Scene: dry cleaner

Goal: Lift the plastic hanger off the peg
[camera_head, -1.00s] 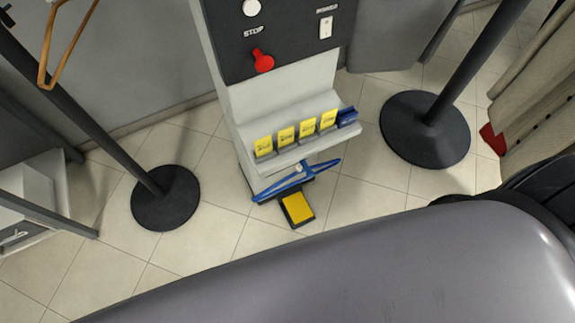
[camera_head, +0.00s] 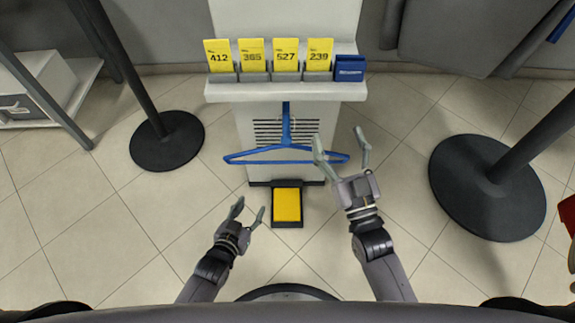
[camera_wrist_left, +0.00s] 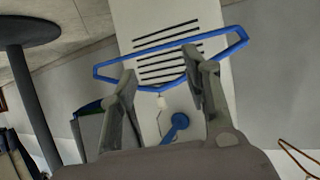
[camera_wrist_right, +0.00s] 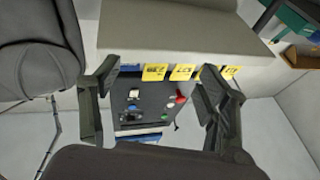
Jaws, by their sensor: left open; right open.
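The blue plastic hanger (camera_head: 286,141) hangs in front of a pale post, under its shelf, bar level. My left gripper (camera_head: 249,209) is open and empty, apart from the hanger and nearer to me. My right gripper (camera_head: 339,138) is open and empty; in the head view its left finger overlaps the hanger's right end. I cannot tell whether they touch.
Yellow number cards (camera_head: 285,55) and a blue block (camera_head: 350,68) stand on the shelf (camera_head: 285,91). A yellow pad (camera_head: 287,205) lies at the post's foot. Black post bases stand left (camera_head: 167,142) and right (camera_head: 487,187).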

